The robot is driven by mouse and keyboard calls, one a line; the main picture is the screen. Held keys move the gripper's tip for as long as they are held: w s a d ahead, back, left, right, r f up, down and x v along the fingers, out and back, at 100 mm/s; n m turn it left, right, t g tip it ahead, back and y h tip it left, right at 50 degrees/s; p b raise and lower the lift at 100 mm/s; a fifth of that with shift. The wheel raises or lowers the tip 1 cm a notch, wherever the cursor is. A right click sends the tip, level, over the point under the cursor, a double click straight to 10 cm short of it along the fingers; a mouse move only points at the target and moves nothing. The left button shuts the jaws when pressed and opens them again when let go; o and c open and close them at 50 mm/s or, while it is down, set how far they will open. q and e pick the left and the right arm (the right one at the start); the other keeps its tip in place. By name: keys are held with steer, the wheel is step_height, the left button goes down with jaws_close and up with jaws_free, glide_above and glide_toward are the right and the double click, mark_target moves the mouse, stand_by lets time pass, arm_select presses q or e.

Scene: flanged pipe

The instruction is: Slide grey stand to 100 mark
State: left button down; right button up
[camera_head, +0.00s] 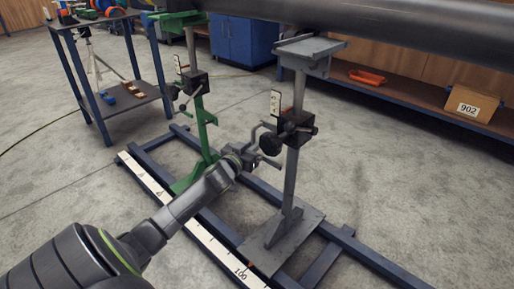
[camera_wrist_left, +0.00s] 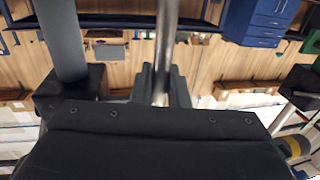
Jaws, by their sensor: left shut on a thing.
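The grey stand (camera_head: 291,180) stands upright on the blue rails, its flat base plate (camera_head: 283,243) across them. Its front-left corner, with a small orange pointer, is close to the 100 mark on the white scale (camera_head: 213,246); exact alignment is too small to tell. My left gripper (camera_head: 266,152) is left of the stand's post, by the black clamp block (camera_head: 293,127). It is shut on a metal rod (camera_wrist_left: 165,50), apparently the stand's handle. The grey post (camera_wrist_left: 62,38) and black block (camera_wrist_left: 70,91) also show in the left wrist view. My right gripper is not in view.
A green stand (camera_head: 201,125) is on the rails farther back. A large grey pipe (camera_head: 400,20) passes overhead, close above the grey stand's top. A blue-framed cart (camera_head: 92,98) stands at the left. A box marked 902 (camera_head: 472,104) sits on a shelf at right.

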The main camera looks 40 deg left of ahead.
arm_select(q)
steer(key=shift+a, duration=0.25)
steer(key=c, duration=1.5)
jaws_free()
steer(key=shift+a, duration=0.1)
steer(key=shift+s, duration=0.15)
steer(key=s+d+b, duration=0.1)
steer(key=s+d, duration=0.1)
steer(key=s, duration=1.5)
steer(key=shift+d, duration=0.15)
